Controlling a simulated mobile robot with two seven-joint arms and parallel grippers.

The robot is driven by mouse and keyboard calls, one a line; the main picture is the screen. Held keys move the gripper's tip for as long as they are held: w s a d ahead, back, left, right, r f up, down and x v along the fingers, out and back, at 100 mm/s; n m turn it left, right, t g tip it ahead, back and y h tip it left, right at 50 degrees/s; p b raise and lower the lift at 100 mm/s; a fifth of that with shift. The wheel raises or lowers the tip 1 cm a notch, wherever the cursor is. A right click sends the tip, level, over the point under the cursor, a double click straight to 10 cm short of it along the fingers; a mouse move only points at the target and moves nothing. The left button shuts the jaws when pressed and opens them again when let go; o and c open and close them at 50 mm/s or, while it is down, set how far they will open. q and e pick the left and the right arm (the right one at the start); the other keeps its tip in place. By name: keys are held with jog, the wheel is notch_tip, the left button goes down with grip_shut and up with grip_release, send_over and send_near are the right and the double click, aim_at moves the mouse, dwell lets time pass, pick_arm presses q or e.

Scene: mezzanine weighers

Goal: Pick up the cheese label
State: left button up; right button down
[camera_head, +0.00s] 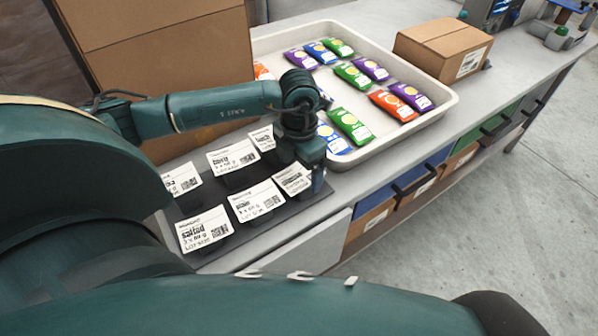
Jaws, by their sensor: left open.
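Several white printed labels stand in two rows on a dark stand on the bench (322,206). The front row has one reading "salted" (205,230), one that seems to read "plain" (257,201), and a third label (291,180) partly behind my left gripper (317,184). The back row has a left label (182,179), a middle label (233,157) and a right label (262,139). I cannot read "cheese" on any of them. My left gripper is open, pointing down at the right end of the front row; whether it touches the third label is unclear. My right gripper is out of view.
A white tray (440,108) with several coloured packets lies behind the stand. A large cardboard box (165,60) rises at the back left. A smaller box (442,48) stands beyond the tray. Drawers (425,178) line the bench front; grey floor (490,230) lies open at right.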

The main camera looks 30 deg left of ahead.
pick_arm(q)
jog(key=c, duration=1.1)
jog(key=shift+o, duration=0.2)
jog(key=shift+r, duration=0.1)
